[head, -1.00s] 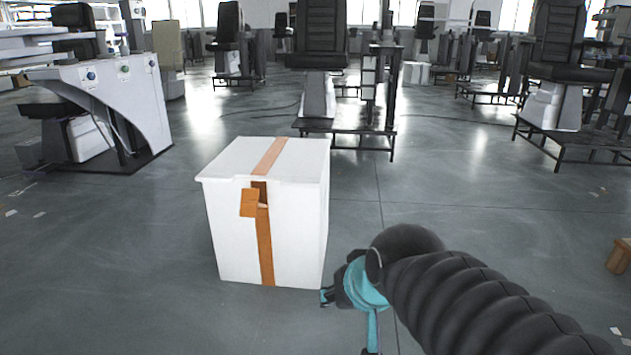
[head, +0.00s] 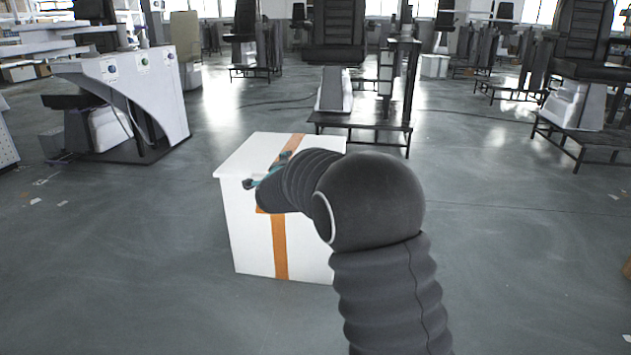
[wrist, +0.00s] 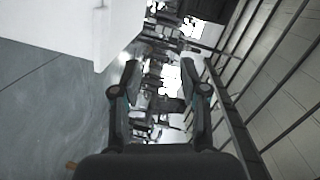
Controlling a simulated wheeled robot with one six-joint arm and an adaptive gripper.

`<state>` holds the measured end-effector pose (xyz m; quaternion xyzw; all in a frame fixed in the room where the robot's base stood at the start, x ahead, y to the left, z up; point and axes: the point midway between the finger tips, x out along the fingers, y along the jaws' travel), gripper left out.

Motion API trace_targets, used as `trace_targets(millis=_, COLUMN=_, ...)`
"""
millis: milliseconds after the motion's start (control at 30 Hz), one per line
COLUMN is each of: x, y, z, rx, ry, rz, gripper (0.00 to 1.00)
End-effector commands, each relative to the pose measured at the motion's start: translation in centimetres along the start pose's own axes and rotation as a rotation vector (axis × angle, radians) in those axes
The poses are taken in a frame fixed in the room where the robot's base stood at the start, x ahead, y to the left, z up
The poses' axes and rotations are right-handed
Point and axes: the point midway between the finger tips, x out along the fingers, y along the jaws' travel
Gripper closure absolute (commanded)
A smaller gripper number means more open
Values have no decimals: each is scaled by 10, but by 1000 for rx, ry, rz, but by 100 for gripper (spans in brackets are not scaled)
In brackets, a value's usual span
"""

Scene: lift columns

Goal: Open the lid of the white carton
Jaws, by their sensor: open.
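The white carton (head: 240,225) stands on the floor in the middle of the head view, with an orange tape strip down its front and across its flat top. Its lid (head: 250,150) lies closed. In the wrist view my gripper (wrist: 160,80) is open with nothing between the fingers, and the white carton (wrist: 75,25) is at the upper left.
A white console (head: 125,95) stands at the left back. Dark seats on a metal platform (head: 365,128) stand behind the carton, with more rows beyond. The grey floor (head: 150,270) around the carton's left and front is clear.

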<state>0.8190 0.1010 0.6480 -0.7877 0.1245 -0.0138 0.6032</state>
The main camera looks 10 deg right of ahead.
Motion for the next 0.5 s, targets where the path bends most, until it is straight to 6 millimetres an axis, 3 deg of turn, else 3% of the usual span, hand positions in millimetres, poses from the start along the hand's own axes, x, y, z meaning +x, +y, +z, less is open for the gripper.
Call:
trace_targets(millis=100, x=28, y=30, z=15, rx=100, ry=129, rz=-7, gripper=56)
trace_targets(millis=200, x=43, y=57, z=22, rx=175, ry=242, rz=-18, gripper=56)
trace_targets(millis=400, x=52, y=104, z=32, rx=268, ry=420, rz=-43, gripper=56)
trace_targets(millis=500, x=52, y=118, z=35, rx=290, ry=472, rz=-51, gripper=56)
